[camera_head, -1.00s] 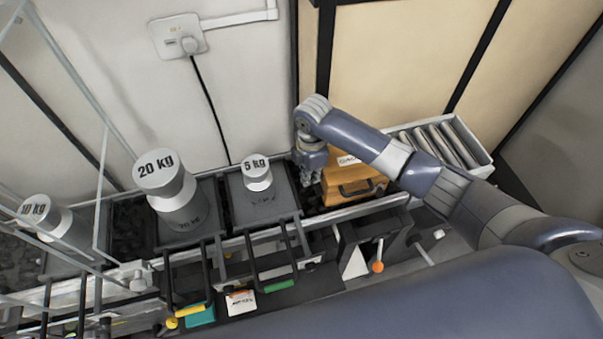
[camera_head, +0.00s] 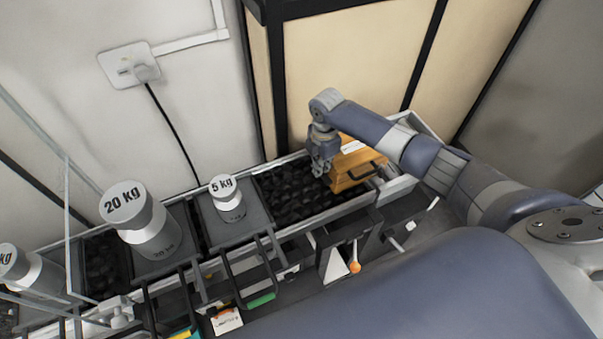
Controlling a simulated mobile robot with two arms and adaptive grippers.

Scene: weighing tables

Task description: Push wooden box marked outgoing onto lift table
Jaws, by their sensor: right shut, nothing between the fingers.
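The label's words are too small to read. My right gripper (camera_head: 320,173) is shut and empty, pointing down at the box's left side. It looks close against that side, but I cannot tell whether it touches. My right forearm passes over the box's back right part and hides some of it. I cannot tell which surface is the lift table. My left gripper is not in view.
A 5 kg weight (camera_head: 228,200) and a 20 kg weight (camera_head: 140,222) stand on grey plates to the left. A pale tray (camera_head: 395,190) lies right of the box, partly behind my arm. The conveyor between the 5 kg weight and my gripper is clear.

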